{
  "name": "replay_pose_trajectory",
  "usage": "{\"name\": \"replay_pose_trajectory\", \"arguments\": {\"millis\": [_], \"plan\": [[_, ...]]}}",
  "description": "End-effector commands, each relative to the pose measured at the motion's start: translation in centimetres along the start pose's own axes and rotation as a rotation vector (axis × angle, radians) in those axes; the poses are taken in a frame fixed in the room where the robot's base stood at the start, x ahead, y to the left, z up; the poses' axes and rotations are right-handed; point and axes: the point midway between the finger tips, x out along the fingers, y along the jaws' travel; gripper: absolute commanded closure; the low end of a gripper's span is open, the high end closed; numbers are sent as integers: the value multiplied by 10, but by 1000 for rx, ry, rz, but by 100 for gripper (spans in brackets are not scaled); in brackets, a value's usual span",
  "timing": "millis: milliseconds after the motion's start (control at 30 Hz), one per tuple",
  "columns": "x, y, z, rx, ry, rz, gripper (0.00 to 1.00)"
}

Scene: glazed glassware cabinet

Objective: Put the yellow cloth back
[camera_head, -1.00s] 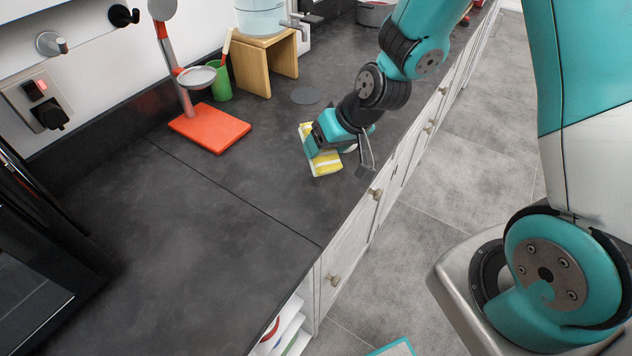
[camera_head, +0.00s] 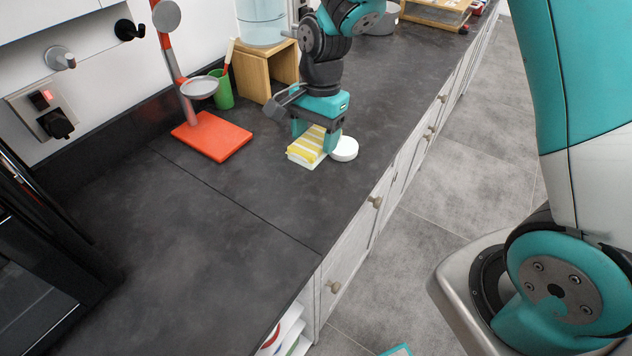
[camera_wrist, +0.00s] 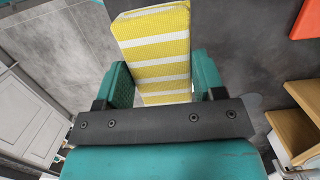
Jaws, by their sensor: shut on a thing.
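The yellow cloth (camera_head: 304,148), with white stripes, is at the middle of the dark counter in the head view. It also fills the top middle of the wrist view (camera_wrist: 155,45). My gripper (camera_head: 316,142) points down and is shut on the cloth, with one finger on each side; the fingers show in the wrist view too (camera_wrist: 162,82). The cloth is at or just above the counter; I cannot tell whether it touches. A pale edge shows beneath its near side.
A white round object (camera_head: 344,148) stands right beside the gripper. Left are a red-based stand (camera_head: 212,137) and a green cup (camera_head: 222,92). A wooden stand (camera_head: 252,78) bears a clear container (camera_head: 262,22) behind. The near counter (camera_head: 190,240) is clear.

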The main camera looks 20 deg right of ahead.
Motion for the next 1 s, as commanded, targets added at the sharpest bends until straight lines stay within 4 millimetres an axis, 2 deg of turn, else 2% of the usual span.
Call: {"name": "replay_pose_trajectory", "arguments": {"millis": [200,333,567,733,1000], "plan": [[60,1,-8,-2,-4,7,56],[86,0,-12,-3,-2,3,56],[109,0,-16,-3,-1,2,56],[133,0,-19,-3,-1,3,56],[139,0,-21,-4,0,-1,56]]}}
